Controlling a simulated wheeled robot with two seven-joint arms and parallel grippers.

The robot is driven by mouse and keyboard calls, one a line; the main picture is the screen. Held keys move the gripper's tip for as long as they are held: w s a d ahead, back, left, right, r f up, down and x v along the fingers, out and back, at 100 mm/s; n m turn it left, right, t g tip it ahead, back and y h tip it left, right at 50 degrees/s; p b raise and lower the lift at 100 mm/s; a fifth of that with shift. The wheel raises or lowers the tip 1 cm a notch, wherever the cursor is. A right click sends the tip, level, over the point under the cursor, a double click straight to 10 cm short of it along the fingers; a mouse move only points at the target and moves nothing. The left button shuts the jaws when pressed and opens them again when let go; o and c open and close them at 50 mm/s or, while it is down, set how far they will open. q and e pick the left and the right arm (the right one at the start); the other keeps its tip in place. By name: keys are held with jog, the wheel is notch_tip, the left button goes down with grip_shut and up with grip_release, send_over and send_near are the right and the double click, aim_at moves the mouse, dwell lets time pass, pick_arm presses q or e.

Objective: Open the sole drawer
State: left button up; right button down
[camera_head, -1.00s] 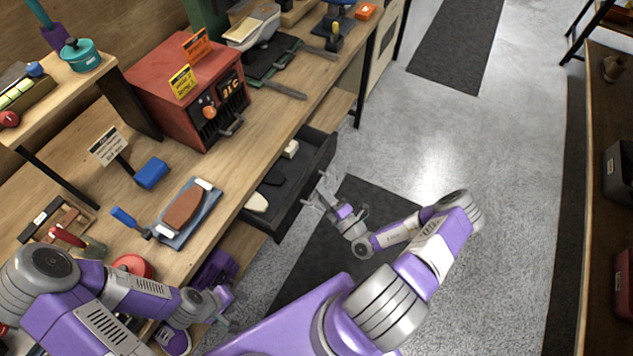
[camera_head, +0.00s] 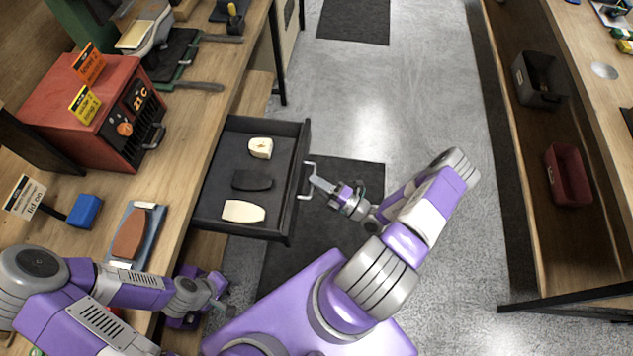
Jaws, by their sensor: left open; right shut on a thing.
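The sole drawer (camera_head: 213,203) is a dark drawer pulled well out from under the wooden workbench. Inside lie a cream sole (camera_head: 243,211), a black sole (camera_head: 252,180) and a second pale sole (camera_head: 261,148), apart from each other. My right gripper (camera_head: 318,182) is shut on the drawer's metal handle (camera_head: 305,188) at its front face. My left gripper (camera_head: 222,293) is low at the bench's front edge, near the lower left, open and away from the drawer.
A red oven-like box (camera_head: 80,108) stands on the bench. Right of the drawer, the floor (camera_head: 430,110) is clear up to the right-hand shelf.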

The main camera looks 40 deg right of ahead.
jog(key=c, duration=1.2)
grip_release()
jog(key=shift+o, duration=0.2)
jog(key=v, duration=0.7)
jog(key=shift+s, duration=0.25)
jog(key=shift+d, duration=0.1)
